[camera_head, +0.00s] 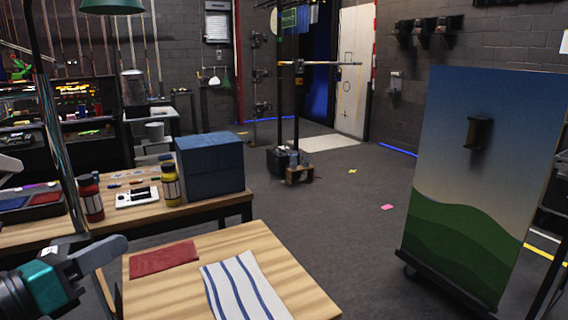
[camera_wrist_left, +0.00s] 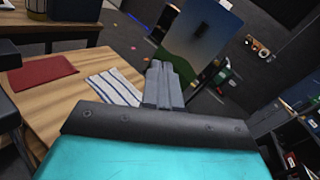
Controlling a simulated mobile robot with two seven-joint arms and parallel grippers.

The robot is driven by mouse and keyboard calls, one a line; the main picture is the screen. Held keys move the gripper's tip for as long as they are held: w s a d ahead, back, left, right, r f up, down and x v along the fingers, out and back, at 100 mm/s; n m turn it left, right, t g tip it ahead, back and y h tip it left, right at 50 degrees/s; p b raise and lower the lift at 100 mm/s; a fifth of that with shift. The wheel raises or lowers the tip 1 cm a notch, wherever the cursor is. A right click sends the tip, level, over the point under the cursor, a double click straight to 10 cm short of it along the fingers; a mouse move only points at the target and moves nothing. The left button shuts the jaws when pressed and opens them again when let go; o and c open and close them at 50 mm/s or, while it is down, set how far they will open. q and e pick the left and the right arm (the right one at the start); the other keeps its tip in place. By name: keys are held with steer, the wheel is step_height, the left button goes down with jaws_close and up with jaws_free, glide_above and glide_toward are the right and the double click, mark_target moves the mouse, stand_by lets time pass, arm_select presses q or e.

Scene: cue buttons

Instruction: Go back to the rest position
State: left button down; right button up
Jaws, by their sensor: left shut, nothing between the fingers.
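My left gripper (camera_head: 104,252) comes in at the lower left of the head view, with a teal body and grey fingers. It is shut and empty, beside the left edge of the small wooden table (camera_head: 221,246). In the left wrist view its fingers (camera_wrist_left: 164,84) are together, pointing ahead over the table area. A red cloth (camera_head: 164,258) and a white cloth with blue stripes (camera_head: 243,287) lie on that table. My right gripper does not show.
A bench at the left carries a blue box (camera_head: 210,163), a yellow-lidded jar (camera_head: 171,184), a red jar (camera_head: 91,198) and a white panel (camera_head: 137,197). A painted board (camera_head: 478,185) stands at the right. Open floor (camera_head: 345,215) lies between.

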arm_select(q)
steer(key=s+a+f+n+g+y, duration=0.1)
steer(key=s+a+f+n+y, duration=0.2)
steer(key=f+n+y, duration=0.7)
steer(key=s+a+f+n+g+y, duration=0.2)
steer(key=s+f+n, duration=0.3)
steer(key=n, duration=1.1)
steer(key=s+d+f+n+g+h, duration=0.3)
steer(key=s+d+f+n+g, duration=0.7)
steer(key=s, duration=0.3)
steer(key=w+d+f+t+h, duration=0.1)
steer(key=w+d+f+t, duration=0.2)
steer(key=w+f+t, duration=0.4)
step_height(320, 180, down, 3)
steer(key=shift+w+d+f+t+h, duration=0.2)
steer(key=shift+w+d+t+h, duration=0.15)
steer(key=shift+t, duration=0.35)
steer(key=shift+a+r, duration=0.1)
